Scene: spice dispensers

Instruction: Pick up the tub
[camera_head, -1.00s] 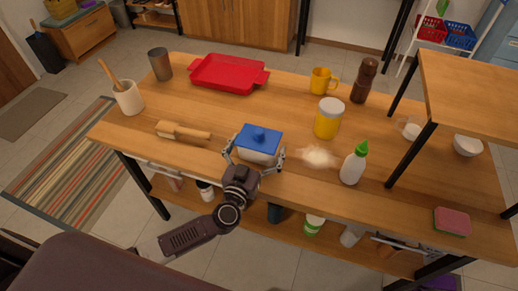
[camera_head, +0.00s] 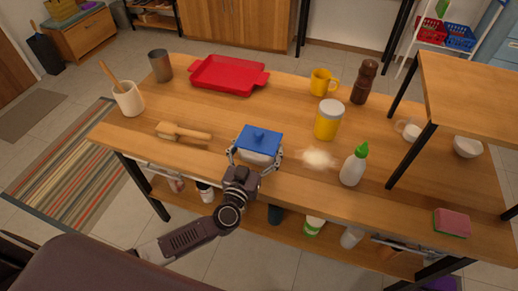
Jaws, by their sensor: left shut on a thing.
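The tub's lower part is partly hidden by the gripper. I cannot tell whether the tub is clear of the table top. My right gripper is not in view.
A wooden brush (camera_head: 183,132) lies left of the tub. A white powder pile (camera_head: 319,159), a green-tipped bottle (camera_head: 354,165) and a yellow shaker (camera_head: 328,119) stand to the right. A red tray (camera_head: 229,75) is behind. A raised wooden shelf (camera_head: 470,95) blocks the right side.

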